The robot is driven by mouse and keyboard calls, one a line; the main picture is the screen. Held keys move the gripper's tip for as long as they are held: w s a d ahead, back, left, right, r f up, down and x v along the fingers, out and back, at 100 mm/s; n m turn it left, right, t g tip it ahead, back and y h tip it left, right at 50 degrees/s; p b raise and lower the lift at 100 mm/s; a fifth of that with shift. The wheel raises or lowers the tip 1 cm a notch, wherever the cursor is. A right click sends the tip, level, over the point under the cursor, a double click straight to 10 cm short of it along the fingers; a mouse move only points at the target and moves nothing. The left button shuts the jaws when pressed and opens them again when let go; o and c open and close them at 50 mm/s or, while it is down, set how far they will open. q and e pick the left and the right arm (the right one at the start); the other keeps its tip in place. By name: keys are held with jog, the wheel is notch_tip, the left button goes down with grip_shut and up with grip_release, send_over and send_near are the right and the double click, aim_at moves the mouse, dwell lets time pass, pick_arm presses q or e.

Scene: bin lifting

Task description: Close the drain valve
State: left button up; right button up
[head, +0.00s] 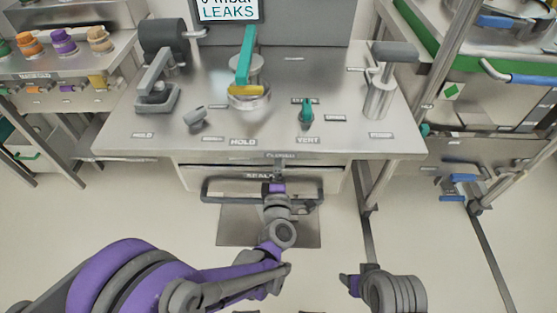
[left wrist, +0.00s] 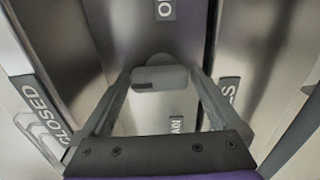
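My left gripper (head: 277,172) reaches in under the front edge of the steel table. The left wrist view shows its two fingers (left wrist: 158,85) wide apart, with a rounded grey handle end (left wrist: 158,78) between the fingertips. I cannot tell whether they touch it. A CLOSED label (left wrist: 38,105) is at the left of that view, and other labels are only partly readable. In the head view the arm hides most of this spot, so I cannot tell how the handle is turned. My right gripper (head: 350,285) hangs low at the right, apart from the table; its fingers are unclear.
The steel table (head: 330,75) carries a teal lever (head: 246,55), a yellow handle (head: 246,90), a small green knob (head: 306,113) and grey levers. A dark bar (head: 225,195) runs below the front edge. Further benches stand left and right. The floor in front is clear.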

pick_arm(q)
jog(key=s, duration=1)
jog(key=shift+s, duration=0.4)
